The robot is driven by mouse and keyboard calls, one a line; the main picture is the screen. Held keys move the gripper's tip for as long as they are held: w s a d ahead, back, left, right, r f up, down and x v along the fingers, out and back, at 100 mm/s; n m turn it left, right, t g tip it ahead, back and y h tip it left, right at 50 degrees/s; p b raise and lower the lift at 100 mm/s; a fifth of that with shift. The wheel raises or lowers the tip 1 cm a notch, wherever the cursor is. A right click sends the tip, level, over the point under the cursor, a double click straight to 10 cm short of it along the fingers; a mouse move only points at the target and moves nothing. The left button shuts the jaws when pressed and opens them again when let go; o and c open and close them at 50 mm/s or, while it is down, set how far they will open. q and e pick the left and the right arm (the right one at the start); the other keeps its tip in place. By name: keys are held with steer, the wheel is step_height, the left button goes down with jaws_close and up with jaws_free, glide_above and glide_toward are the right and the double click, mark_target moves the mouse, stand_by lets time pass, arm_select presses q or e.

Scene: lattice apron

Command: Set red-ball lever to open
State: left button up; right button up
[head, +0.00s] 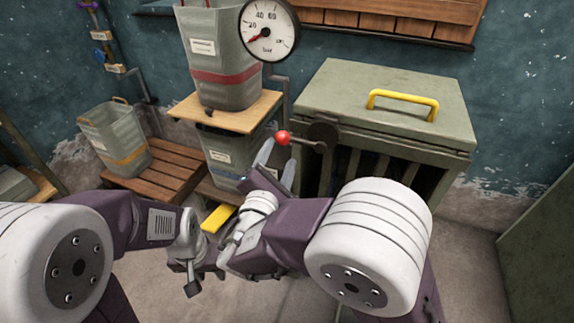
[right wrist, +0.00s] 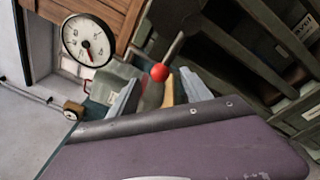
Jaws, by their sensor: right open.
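The red-ball lever (head: 284,138) sticks out to the left from a round dark hub (head: 323,135) at the cabinet's front corner, its rod nearly level in the head view. My right gripper (head: 277,165) is open, its two pale fingers pointing up just below the ball. In the right wrist view the red ball (right wrist: 159,72) appears between the spread fingers (right wrist: 158,92); I cannot tell whether they touch it. My left gripper (head: 191,280) is low at the left, away from the lever; its jaws are not clear.
The grey-green cabinet (head: 340,85) has a yellow handle (head: 403,100) on its lid. A pressure gauge (head: 268,30) hangs above the lever and also shows in the right wrist view (right wrist: 88,40). A red-banded bin (head: 222,60) stands on a shelf at the left. Bare floor (head: 470,265) lies at right.

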mark_target(282, 143)
steer(key=x, duration=0.5)
steer(key=a+b+x, duration=0.1)
steer(key=x, duration=0.1)
steer(key=shift+w+d+f, duration=0.1)
steer(key=shift+w+f, duration=0.25)
steer(key=shift+w+d, duration=0.1)
steer(key=shift+w, duration=0.4)
arm_select(q)
step_height(282, 143, down, 2)
arm_select(e)
steer(key=shift+r, duration=0.1)
jaws_close()
